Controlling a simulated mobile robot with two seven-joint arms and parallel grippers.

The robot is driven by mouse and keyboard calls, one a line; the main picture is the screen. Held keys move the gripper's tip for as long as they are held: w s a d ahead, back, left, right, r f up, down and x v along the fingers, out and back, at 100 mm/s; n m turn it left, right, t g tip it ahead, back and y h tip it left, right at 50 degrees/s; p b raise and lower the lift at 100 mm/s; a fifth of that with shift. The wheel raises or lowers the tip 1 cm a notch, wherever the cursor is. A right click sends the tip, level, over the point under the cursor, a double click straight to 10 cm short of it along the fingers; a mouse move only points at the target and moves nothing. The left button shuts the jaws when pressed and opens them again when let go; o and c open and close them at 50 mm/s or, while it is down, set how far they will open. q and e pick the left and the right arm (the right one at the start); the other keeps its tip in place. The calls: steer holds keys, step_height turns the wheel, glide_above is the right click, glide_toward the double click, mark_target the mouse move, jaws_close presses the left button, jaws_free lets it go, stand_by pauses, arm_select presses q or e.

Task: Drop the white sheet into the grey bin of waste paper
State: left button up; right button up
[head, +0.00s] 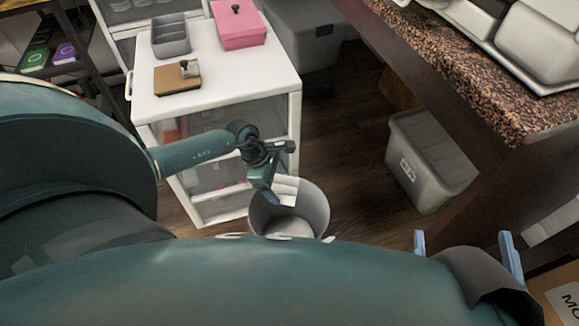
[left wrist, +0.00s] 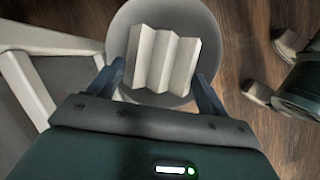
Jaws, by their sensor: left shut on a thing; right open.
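The white sheet (left wrist: 160,58) is pleated and sits between the fingers of my left gripper (left wrist: 160,80) in the left wrist view. My left gripper (head: 268,182) is shut on it, over the grey bin (head: 318,207). In the head view, part of the sheet (head: 287,186) shows beside the fingers at the bin's far rim. The bin is round and open, with pale paper (head: 290,228) inside. The bin's rim (left wrist: 206,28) surrounds much of the sheet in the left wrist view. My right gripper (head: 465,248) is open and empty at the lower right.
A white drawer cabinet (head: 225,85) stands just behind the bin, bearing a grey tray (head: 171,38), a pink box (head: 238,28) and a brown board (head: 172,80). A lidded grey container (head: 430,165) stands under the counter (head: 480,75). Dark wooden floor (head: 350,150) lies clear between.

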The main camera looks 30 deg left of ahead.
arm_select(q)
step_height(320, 180, down, 5)
steer(key=b, duration=0.3)
steer(key=shift+r, duration=0.1)
steer(key=o, duration=0.9)
steer(key=shift+o, duration=0.2)
arm_select(e)
steer(key=shift+w+a+y, duration=0.15)
steer(key=shift+a+y, duration=0.25)
steer(key=shift+y, duration=0.1)
arm_select(q)
steer(key=p+v, duration=0.1)
steer(key=v, duration=0.2)
steer(key=shift+w, duration=0.1)
steer(key=p+v, duration=0.3)
steer(key=v, duration=0.7)
steer(key=shift+r+p, duration=0.15)
steer(key=shift+p, duration=0.15)
arm_select(e)
steer(key=shift+d+f+h, duration=0.15)
steer(key=shift+d+h, duration=0.35)
steer(key=shift+d, duration=0.05)
